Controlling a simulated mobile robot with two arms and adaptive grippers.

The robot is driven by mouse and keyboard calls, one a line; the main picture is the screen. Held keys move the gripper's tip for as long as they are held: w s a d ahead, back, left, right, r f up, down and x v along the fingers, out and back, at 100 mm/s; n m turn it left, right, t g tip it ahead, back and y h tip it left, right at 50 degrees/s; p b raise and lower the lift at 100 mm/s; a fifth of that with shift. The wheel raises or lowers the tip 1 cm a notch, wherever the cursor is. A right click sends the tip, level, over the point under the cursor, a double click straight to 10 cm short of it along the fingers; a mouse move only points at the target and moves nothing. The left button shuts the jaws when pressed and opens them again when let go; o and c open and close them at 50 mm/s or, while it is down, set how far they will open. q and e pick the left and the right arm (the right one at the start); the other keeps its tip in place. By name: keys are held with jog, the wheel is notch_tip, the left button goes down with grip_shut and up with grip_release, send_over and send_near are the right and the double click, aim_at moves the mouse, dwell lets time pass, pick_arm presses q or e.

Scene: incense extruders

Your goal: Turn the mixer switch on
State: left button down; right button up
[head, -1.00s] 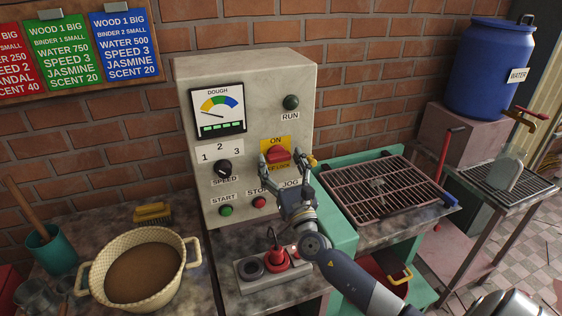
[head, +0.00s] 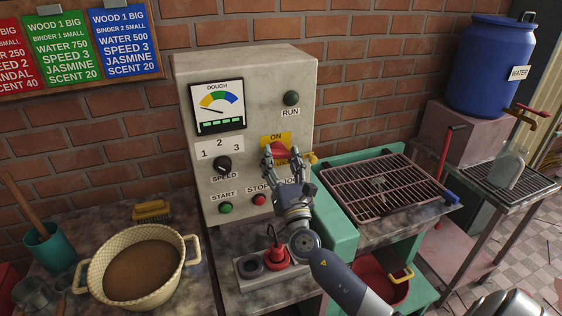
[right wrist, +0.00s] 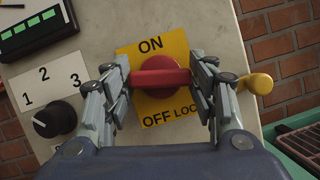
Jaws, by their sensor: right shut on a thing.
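The mixer switch (head: 283,153) is a red rotary knob with a bar handle on a yellow plate, on the front of the beige control cabinet (head: 245,65). In the right wrist view the red handle (right wrist: 160,79) lies crosswise, between the word ON above and OFF LOCK below. My right gripper (head: 284,162) is at the switch. In the right wrist view its fingers (right wrist: 160,88) are closed on the two ends of the handle. They hide part of the yellow plate in the head view.
The speed knob (head: 223,164), the green start button (head: 225,208) and the red stop button (head: 260,199) are close by. A yellow lever (right wrist: 255,84) sticks out right of the switch. A basin (head: 140,268) stands left, a grill rack (head: 385,188) right.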

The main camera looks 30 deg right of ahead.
jog(key=m+h, duration=0.1)
jog(key=m, duration=0.1)
jog(key=m+g+h, duration=0.1)
jog(key=m, duration=0.2)
jog(key=shift+a+m+g, duration=0.1)
jog(key=shift+m+g, duration=0.2)
jog(key=m+g, duration=0.1)
jog(key=m, duration=0.1)
jog(key=m+h, duration=0.1)
jog(key=m, duration=0.1)
jog(key=shift+r+m+g+h, duration=0.2)
jog(key=shift+m+g+h, duration=0.1)
jog(key=shift+g, duration=0.1)
jog(key=m+g+p, duration=0.1)
jog(key=m, duration=0.3)
jog(key=shift+a+r+g+p, duration=0.1)
jog(key=shift+g+p, duration=0.2)
jog(key=shift+g, duration=0.1)
jog(key=shift+m+g+p, duration=0.7)
jog(key=shift+m+p, duration=0.5)
jog(key=shift+m, duration=0.9)
jog(key=o, duration=1.1)
jog(key=shift+c, duration=0.2)
